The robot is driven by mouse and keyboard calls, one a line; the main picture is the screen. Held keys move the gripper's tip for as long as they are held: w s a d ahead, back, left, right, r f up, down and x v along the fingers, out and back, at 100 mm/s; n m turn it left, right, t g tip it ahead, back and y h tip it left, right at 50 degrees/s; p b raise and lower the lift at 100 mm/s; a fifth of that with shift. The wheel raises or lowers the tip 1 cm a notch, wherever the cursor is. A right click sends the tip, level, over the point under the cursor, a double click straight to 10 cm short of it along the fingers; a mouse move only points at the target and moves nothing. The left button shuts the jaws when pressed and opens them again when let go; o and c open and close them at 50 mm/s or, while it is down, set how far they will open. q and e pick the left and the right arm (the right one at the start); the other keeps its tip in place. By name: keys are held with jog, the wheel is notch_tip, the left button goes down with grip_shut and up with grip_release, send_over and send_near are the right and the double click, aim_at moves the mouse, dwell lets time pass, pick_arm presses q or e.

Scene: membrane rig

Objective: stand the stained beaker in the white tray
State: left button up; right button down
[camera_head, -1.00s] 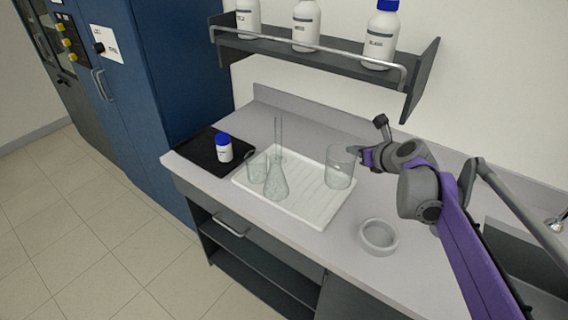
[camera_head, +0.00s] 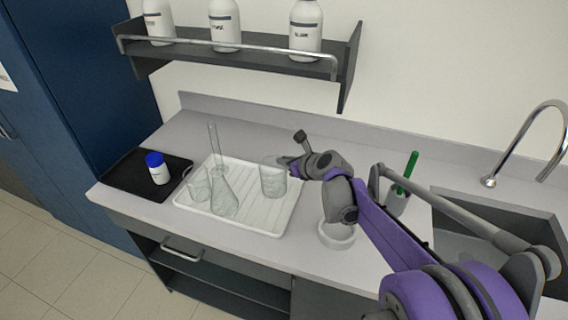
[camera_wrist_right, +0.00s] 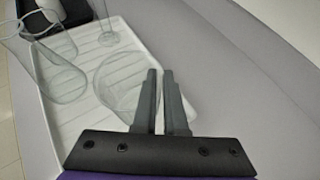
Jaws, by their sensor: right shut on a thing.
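The white tray (camera_head: 262,222) lies on the counter. A clear glass beaker (camera_head: 272,181) is over its right part, upright or nearly so; I cannot tell whether its base touches the tray. My right gripper (camera_head: 287,164) is at the beaker's rim, shut on its wall. In the right wrist view the narrowed fingers (camera_wrist_right: 164,100) are at the edge of the glass beaker (camera_wrist_right: 122,82), above the ribbed tray (camera_wrist_right: 75,112). No stain is clear at this size. My left gripper is not in view.
On the tray's left stand a conical flask (camera_head: 224,197), a smaller beaker (camera_head: 199,187) and a tall cylinder (camera_head: 213,145). A blue-capped bottle (camera_head: 158,172) stands on a black mat (camera_head: 125,178). A round dish (camera_head: 337,236), a green-handled brush (camera_head: 407,172) and a sink (camera_head: 470,215) are to the right.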

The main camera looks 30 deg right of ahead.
jog(key=shift+f, duration=0.4)
jog(key=c, duration=1)
grip_release()
jog(key=shift+o, duration=0.2)
